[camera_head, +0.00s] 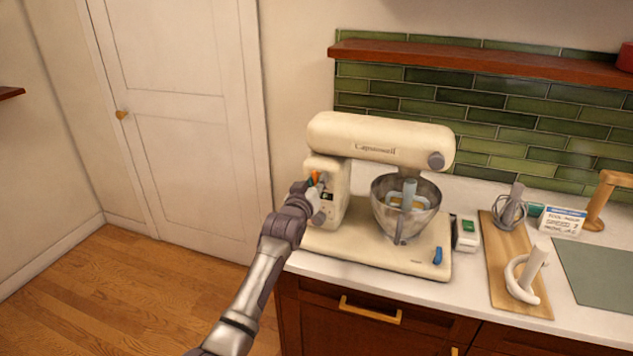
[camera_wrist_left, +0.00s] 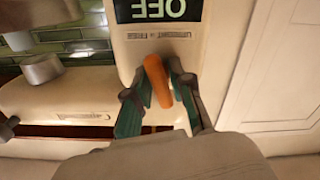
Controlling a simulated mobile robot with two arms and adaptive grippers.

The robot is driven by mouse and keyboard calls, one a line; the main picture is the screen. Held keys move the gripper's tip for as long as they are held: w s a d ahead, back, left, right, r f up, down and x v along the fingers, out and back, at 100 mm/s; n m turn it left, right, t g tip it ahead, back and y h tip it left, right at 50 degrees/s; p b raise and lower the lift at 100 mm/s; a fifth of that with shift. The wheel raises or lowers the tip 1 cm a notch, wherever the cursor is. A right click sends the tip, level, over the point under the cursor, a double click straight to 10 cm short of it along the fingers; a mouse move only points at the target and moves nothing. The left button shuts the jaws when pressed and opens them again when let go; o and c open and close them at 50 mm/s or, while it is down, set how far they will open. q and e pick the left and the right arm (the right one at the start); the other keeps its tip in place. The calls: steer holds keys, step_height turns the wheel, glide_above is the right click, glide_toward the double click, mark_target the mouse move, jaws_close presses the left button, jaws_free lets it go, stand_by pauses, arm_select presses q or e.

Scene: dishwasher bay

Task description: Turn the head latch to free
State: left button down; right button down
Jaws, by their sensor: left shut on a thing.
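The cream stand mixer (camera_head: 375,133) stands on the counter with its head level over the steel bowl (camera_head: 380,212). The head latch is an orange lever, seen on the mixer's column (camera_head: 316,176). In the left wrist view the orange latch (camera_wrist_left: 158,82) is tilted slightly and stands between the two finger pads. My left gripper (camera_head: 312,190) is at the left side of the column, shut on the latch, and partly hides it. My right gripper is out of view.
A dark panel reading OFF (camera_wrist_left: 158,10), upside down, is close to the latch. A small device with a green button (camera_head: 466,233) stands to the right. A wooden board (camera_head: 495,262) holds mixer attachments.

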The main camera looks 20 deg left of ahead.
arm_select(q)
steer(key=shift+m, duration=1.5)
steer(key=c, duration=1)
jaws_free()
steer(key=s, duration=1.2)
steer(key=shift+a, duration=0.25)
steer(key=shift+f, duration=0.1)
